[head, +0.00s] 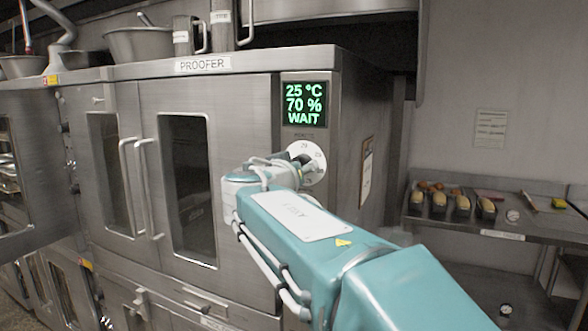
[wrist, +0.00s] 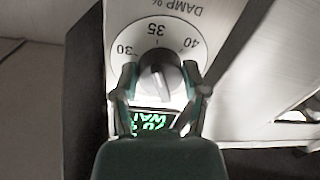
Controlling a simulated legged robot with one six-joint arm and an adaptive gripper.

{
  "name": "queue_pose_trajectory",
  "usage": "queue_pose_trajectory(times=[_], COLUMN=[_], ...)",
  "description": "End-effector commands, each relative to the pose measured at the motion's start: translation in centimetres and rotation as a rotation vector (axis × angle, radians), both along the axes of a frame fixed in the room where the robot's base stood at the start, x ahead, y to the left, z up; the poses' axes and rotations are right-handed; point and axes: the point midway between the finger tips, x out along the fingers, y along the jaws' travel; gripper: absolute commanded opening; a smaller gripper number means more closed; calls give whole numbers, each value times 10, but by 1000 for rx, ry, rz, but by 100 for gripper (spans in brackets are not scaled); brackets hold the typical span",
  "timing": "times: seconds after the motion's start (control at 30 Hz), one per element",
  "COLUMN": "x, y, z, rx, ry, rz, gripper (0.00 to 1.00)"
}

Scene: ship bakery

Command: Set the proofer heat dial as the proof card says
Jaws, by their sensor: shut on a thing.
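The proofer (head: 205,85) is a steel cabinet, and its green display (head: 303,104) reads 25 °C, 70 %, WAIT. Below the display is the white round heat dial (head: 318,165), partly hidden by my arm. In the wrist view the dial plate (wrist: 146,32) shows 30, 35 and 40, and the display appears upside down below it. My gripper (wrist: 160,85) is shut on the dark dial knob (wrist: 158,63), one finger on each side. The knob has a pale ridge; I cannot tell its exact setting. A framed card (head: 367,170) hangs on the proofer's right side, its text unreadable.
An upside-down DAMP % label (wrist: 168,10) lies just beyond the dial in the wrist view. A side table (head: 455,226) with loaves in tins (head: 462,204) stands at right. A notice (head: 490,128) hangs on the wall. A door (head: 35,170) stands open at left.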

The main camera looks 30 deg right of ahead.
Motion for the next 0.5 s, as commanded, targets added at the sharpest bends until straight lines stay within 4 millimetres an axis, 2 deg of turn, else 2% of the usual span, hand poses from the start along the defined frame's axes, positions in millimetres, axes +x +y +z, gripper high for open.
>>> queue_pose_trajectory(times=[0.03, 0.5], x=[1, 2], y=[0, 1], z=[-5, -6], rx=[22, 111], ry=[-13, -127], rz=[0, 0], gripper=[10, 10])
